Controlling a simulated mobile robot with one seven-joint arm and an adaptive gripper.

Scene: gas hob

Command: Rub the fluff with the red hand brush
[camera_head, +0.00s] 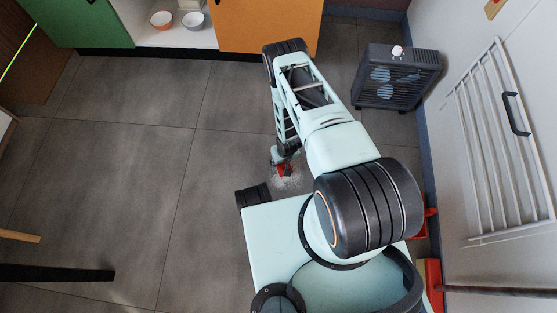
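My gripper (283,158) is low over the floor near the middle of the view, pointing down. It appears shut on the red hand brush (284,170), of which only a small red part shows beneath the fingers. A pale, speckled patch of fluff (288,182) lies on the grey tiles right at and below the brush. My arm and body hide part of the area to the right of it. I cannot tell how firmly the brush presses on the fluff.
A dark fan heater (395,80) stands at the upper right by the wall. A white drying rack (500,145) is on that wall, with red items (431,275) below. Cabinets with bowls (161,20) line the back. Furniture legs (55,273) enter from the left. Open floor (120,170) lies left.

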